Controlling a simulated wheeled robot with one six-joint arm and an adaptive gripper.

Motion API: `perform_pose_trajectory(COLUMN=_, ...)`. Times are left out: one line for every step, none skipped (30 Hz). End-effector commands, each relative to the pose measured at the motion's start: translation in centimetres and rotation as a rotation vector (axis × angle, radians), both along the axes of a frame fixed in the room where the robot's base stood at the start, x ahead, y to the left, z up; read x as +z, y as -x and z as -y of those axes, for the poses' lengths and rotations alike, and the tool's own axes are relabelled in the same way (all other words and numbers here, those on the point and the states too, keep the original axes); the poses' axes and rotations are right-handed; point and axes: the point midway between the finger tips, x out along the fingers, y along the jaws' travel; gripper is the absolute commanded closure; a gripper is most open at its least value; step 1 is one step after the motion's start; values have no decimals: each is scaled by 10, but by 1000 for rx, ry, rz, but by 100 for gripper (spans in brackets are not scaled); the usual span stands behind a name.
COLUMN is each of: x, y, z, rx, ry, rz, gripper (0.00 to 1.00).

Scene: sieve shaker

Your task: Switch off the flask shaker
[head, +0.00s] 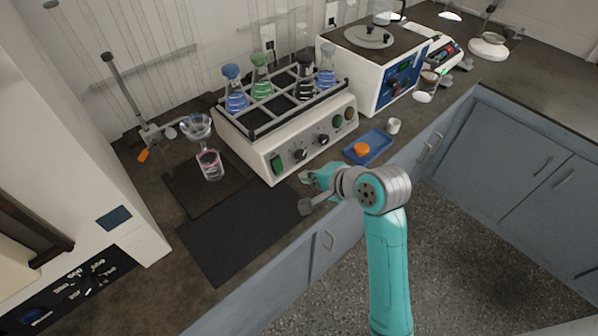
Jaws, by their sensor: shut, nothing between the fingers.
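The flask shaker (258,146) is a cream box on the bench with a dark rack on top holding several flasks with blue, green and dark contents. Its front panel carries a green rocker switch (277,163) at the left, two dark knobs (300,154) and round buttons at the right. I cannot tell which way the rocker is tipped. My gripper (305,177) is shut and empty, in front of the shaker's panel and to the right of the rocker. It looks apart from the switch. My wrist hides part of the bench edge.
A blue tray (381,144) with an orange item (361,149) and a white cup (393,125) lie right of my gripper. A dark mat (235,235) is clear at the front left. A stand with a funnel (196,127) over a beaker (210,165) is left of the shaker.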

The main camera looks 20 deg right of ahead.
Motion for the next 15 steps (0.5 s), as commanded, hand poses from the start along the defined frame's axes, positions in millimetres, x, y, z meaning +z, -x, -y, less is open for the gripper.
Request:
perform_pose_trajectory(x=3, y=8, z=3, rx=-2, ry=0, rz=0, gripper=100)
perform_pose_trajectory(x=5, y=11, z=4, rx=-2, ry=1, rz=-1, gripper=100)
perform_pose_trajectory(x=7, y=15, z=6, rx=-3, ry=1, rz=0, gripper=100)
perform_pose_trajectory(x=9, y=18, z=7, rx=-2, ry=0, rz=0, gripper=100)
perform_pose_trajectory(x=10, y=21, z=7, rx=-1, ry=0, rz=0, gripper=100)
perform_pose_trajectory(x=11, y=23, z=8, rx=0, ry=0, rz=-1, gripper=100)
perform_pose_trajectory(x=12, y=25, z=8, rx=0, ry=0, rz=0, gripper=100)
perform_pose_trajectory(x=13, y=26, z=9, rx=0, ry=0, rz=0, gripper=100)
perform_pose_trajectory(x=13, y=27, z=9, rx=0, ry=0, rz=0, gripper=100)
perform_pose_trajectory(x=14, y=28, z=9, rx=0, ry=0, rz=0, gripper=100)
perform_pose_trajectory(x=14, y=29, z=9, rx=1, ry=1, rz=0, gripper=100)
perform_pose_trajectory(x=14, y=29, z=9, rx=1, ry=1, rz=0, gripper=100)
perform_pose_trajectory(x=14, y=29, z=9, rx=1, ry=1, rz=0, gripper=100)
perform_pose_trajectory(x=14, y=29, z=9, rx=1, ry=1, rz=0, gripper=100)
perform_pose_trajectory(x=14, y=29, z=9, rx=1, ry=1, rz=0, gripper=100)
